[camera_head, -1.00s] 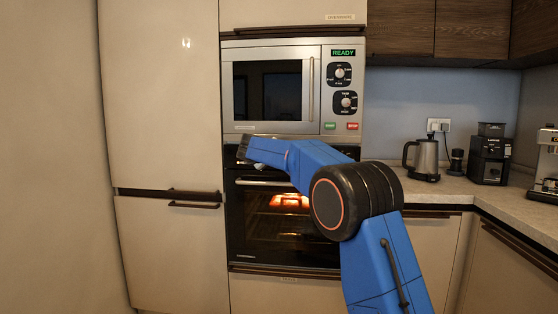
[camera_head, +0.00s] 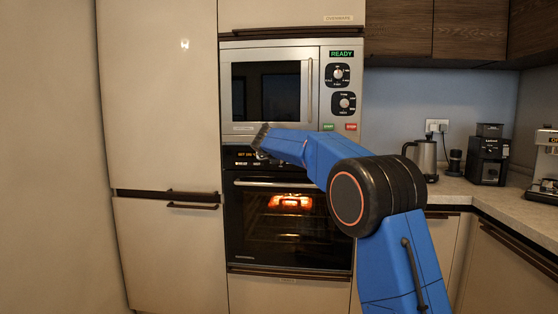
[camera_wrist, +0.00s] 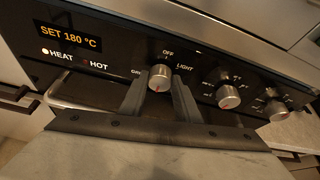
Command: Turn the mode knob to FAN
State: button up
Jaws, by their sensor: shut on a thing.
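The oven control panel shows in the wrist view with a round silver knob (camera_wrist: 160,77) under the labels OFF, LIGHT and a partly covered "GR…". I take this to be the mode knob. Its red mark is on the lower side of its face; any labels below are hidden, and I see no FAN label. My gripper (camera_wrist: 159,92) is shut on this knob, one finger on each side. In the head view my gripper (camera_head: 263,143) is at the oven panel, and the arm hides the knob.
Two more silver knobs (camera_wrist: 229,96) (camera_wrist: 276,109) sit to the right on the panel. The display (camera_wrist: 70,32) reads SET 180 °C, with HEAT and HOT lamps below. The oven door handle (camera_head: 250,183) is below the panel; a microwave (camera_head: 268,90) is above.

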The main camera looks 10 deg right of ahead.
jog(key=shift+f, duration=0.2)
jog(key=o, duration=1)
jog(key=shift+o, duration=0.2)
jog(key=shift+r, duration=0.1)
jog(key=v, duration=1.7)
jog(key=shift+s, duration=0.15)
